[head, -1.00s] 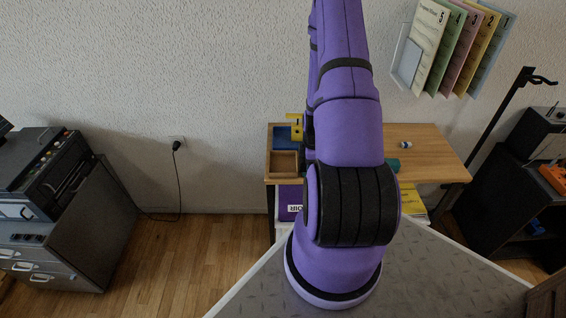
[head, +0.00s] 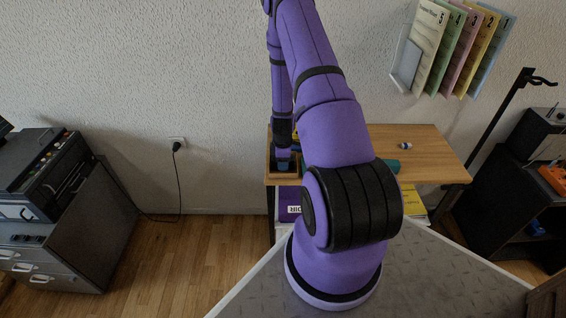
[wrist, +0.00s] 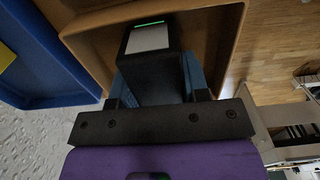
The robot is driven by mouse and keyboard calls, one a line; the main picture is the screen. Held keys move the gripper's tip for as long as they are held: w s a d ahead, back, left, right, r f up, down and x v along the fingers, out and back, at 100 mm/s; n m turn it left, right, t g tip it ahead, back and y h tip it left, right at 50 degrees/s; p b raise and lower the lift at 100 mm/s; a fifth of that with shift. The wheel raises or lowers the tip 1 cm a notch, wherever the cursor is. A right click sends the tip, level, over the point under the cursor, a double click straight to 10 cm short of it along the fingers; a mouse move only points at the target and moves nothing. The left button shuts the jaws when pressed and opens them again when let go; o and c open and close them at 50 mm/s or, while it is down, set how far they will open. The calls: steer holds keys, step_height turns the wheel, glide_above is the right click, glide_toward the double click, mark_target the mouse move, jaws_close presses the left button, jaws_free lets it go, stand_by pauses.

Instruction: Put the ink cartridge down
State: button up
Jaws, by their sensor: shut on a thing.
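The ink cartridge (wrist: 150,62) is a dark block with a pale grey label and a thin green strip, seen in the wrist view. My gripper (wrist: 158,82) is shut on it, with a blue finger on each side. The cartridge is over or inside a brown open box (wrist: 232,40), whose walls stand around it; I cannot tell whether it touches the floor of the box. In the head view, my gripper (head: 284,162) points down at the brown box (head: 284,181) on the left end of the wooden desk (head: 430,155). The cartridge is hard to make out there.
A blue bin (wrist: 50,75) adjoins the brown box. A small white and dark object (head: 405,146) and a teal object (head: 391,166) lie on the desk. The desk's right part is mostly clear. File folders (head: 455,45) hang on the wall.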

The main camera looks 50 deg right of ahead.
steer(key=shift+f, duration=0.2)
steer(key=o, duration=0.9)
